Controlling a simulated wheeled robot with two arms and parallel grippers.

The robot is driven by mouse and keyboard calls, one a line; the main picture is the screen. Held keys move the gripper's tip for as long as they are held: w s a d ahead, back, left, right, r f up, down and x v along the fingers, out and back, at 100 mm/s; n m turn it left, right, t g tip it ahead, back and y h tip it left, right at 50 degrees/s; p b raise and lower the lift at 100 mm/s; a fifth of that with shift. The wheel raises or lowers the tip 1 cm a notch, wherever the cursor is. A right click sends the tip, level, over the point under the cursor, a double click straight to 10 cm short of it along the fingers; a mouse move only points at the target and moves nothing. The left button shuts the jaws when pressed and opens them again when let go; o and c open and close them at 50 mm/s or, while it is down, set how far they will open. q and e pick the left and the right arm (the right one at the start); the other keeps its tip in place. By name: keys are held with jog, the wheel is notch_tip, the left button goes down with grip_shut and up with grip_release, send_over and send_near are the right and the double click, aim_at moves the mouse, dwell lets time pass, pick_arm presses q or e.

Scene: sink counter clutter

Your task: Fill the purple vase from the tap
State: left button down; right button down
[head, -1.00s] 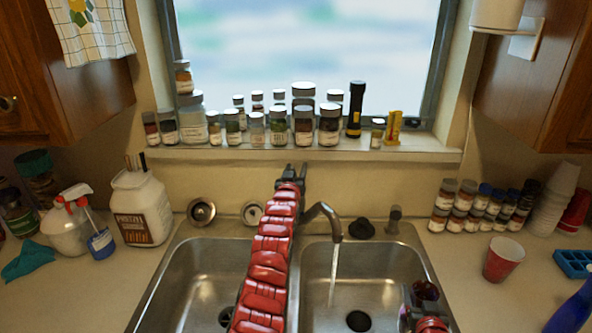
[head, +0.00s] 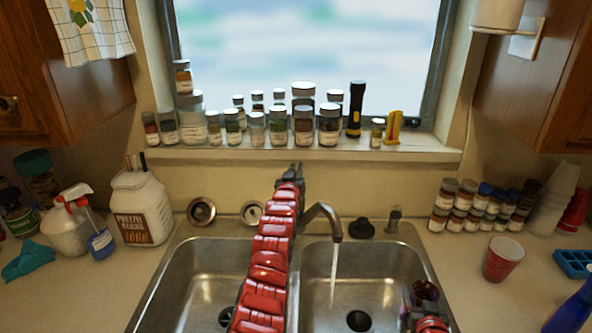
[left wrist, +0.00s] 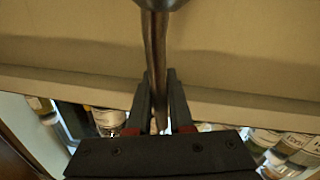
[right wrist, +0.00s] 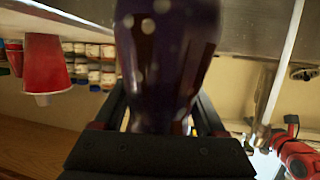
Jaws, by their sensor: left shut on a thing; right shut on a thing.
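The purple vase (head: 425,291) is dark with pale spots and sits low over the right edge of the right sink basin. It fills the middle of the right wrist view (right wrist: 165,60), where my right gripper (right wrist: 165,115) is shut on it. The tap (head: 325,215) is running, and a thin stream (head: 333,275) falls into the right basin, left of and apart from the vase. My left gripper (head: 296,172) is above the tap base, shut on a thin metal rod, apparently the tap lever (left wrist: 157,60). My red arm hides the tap base.
The double sink has a left basin (head: 200,285) and a right basin (head: 385,265). A red cup (head: 503,260) and stacked small jars (head: 470,208) stand on the right counter. Jars and a flashlight (head: 355,110) line the sill behind my left gripper.

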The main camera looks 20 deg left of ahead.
dwell(0.7)
pick_arm(q)
jog(key=shift+s+a+f+n+t+b, duration=0.25)
jog(key=shift+s+f+t+b, duration=0.2)
jog(key=shift+b, duration=0.5)
pick_arm(e)
jog(key=shift+f, duration=0.85)
pick_arm(q)
jog(key=shift+s+a+r+n+t+y+b, duration=0.2)
jog(key=shift+s+n+t+y+b, duration=0.25)
jog(key=shift+n+t, duration=0.3)
pick_arm(e)
jog(key=shift+f, duration=0.45)
pick_arm(q)
jog(key=shift+s+a+f+n+t+y+b, duration=0.1)
jog(key=shift+s+a+n+t+y+b, duration=0.15)
jog(key=shift+s+n+t+b, duration=0.3)
pick_arm(e)
jog(key=shift+f, duration=0.65)
pick_arm(q)
jog(key=shift+t, duration=0.25)
jog(key=c, duration=0.8)
grip_release()
jog(key=shift+s+r, duration=0.1)
jog(key=shift+r, duration=0.1)
jog(key=shift+f, duration=0.15)
